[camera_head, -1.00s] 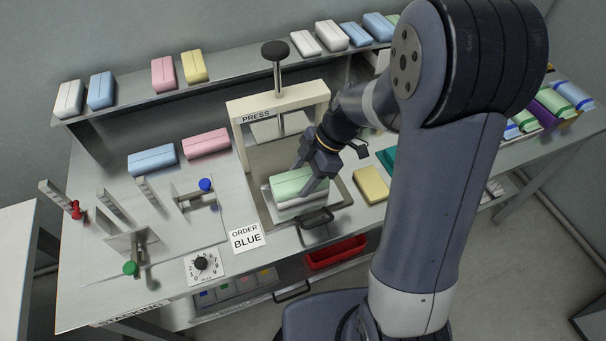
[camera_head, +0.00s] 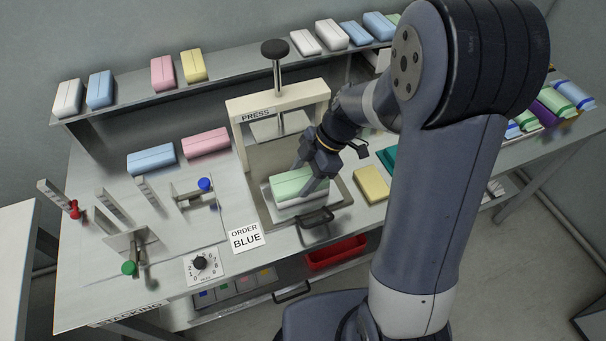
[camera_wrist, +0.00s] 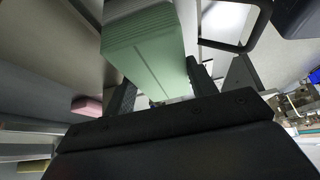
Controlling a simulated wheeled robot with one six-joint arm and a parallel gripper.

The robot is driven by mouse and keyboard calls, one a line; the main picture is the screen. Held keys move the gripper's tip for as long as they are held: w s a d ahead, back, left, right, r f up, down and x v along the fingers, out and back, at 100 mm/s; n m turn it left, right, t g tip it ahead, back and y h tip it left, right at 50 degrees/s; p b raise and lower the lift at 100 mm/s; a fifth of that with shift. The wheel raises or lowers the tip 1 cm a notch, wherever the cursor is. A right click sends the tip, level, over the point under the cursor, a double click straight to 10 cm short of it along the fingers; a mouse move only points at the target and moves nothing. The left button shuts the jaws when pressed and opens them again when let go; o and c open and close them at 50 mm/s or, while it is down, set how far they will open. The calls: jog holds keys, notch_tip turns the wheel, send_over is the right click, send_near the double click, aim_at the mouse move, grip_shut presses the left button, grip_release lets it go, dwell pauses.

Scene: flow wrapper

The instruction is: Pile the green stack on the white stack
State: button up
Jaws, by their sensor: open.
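The green stack (camera_head: 296,184) lies on top of the white stack (camera_head: 300,206) in the press tray (camera_head: 334,218), in front of the press frame. Only a narrow edge of the white stack shows below the green one. My gripper (camera_head: 310,177) is open, with its fingers at the green stack. In the wrist view the green stack (camera_wrist: 148,45) reaches down between the two open fingers (camera_wrist: 160,88). I cannot tell whether the fingers touch it.
The press (camera_head: 254,106) with its black knob stands just behind the tray. A yellow stack (camera_head: 371,184) lies to the right. Blue (camera_head: 151,159) and pink (camera_head: 206,143) stacks lie to the left. An order card (camera_head: 246,237) and a dial (camera_head: 200,263) are at the front.

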jog(key=o, duration=1)
jog(key=shift+o, duration=0.2)
jog(key=shift+r, duration=0.1)
jog(key=v, duration=1)
jog(key=shift+w+d+r, duration=0.1)
jog(key=shift+d+r, duration=0.15)
jog(key=x, duration=1)
jog(key=shift+a+f, duration=0.25)
jog(key=shift+r, duration=0.1)
